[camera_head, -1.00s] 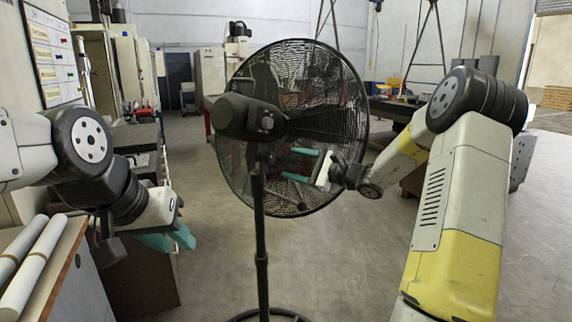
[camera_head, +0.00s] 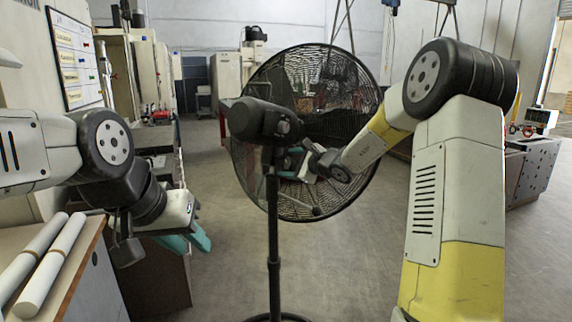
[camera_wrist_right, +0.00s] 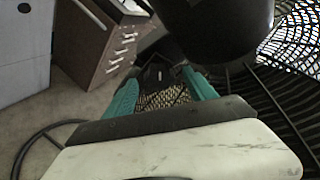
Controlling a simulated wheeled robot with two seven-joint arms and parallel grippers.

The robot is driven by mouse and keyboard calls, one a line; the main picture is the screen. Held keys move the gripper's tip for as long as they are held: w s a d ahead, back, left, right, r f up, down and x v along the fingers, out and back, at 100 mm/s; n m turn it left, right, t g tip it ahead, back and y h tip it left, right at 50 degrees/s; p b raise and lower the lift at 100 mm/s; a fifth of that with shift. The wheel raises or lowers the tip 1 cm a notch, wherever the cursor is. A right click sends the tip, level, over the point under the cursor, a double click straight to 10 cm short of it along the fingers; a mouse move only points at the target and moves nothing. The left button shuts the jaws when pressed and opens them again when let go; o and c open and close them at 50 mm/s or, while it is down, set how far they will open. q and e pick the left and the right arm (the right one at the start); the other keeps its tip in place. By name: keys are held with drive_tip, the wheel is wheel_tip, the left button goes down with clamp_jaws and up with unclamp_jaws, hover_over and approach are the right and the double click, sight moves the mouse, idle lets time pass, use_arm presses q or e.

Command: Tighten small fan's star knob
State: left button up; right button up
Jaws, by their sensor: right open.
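The black pedestal fan (camera_head: 345,95) stands upright in the middle of the head view, its motor housing (camera_head: 256,120) toward me. A small dark round part, perhaps the star knob (camera_head: 283,127), shows on the housing's right side; its shape is unclear. My right gripper (camera_head: 287,162) is open, just right of the pole and below the housing. In the right wrist view, its teal fingers (camera_wrist_right: 160,80) are spread, with a dark part (camera_wrist_right: 153,76) showing between them; contact cannot be told. My left gripper (camera_head: 194,242) hangs at the left, fingers apart and empty, away from the fan.
The fan's pole (camera_head: 274,240) runs down to a ring base at the bottom edge. A worktop (camera_head: 85,245) with two white rolls (camera_head: 42,265) is at lower left. A grey cabinet (camera_head: 530,168) stands at right. Open floor lies right of the pole.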

drive_tip(key=shift+w+a, duration=0.15)
drive_tip(key=shift+w, duration=0.15)
drive_tip(key=c, duration=1.4)
drive_tip(key=shift+w+m+g+y, duration=0.1)
drive_tip(key=shift+m+g+y, duration=0.2)
drive_tip(key=shift+m+g, duration=0.6)
drive_tip(key=shift+m+g+y, duration=0.5)
drive_tip(key=shift+m+g, duration=0.2)
drive_tip(key=shift+m, duration=1)
drive_tip(key=o, duration=1.4)
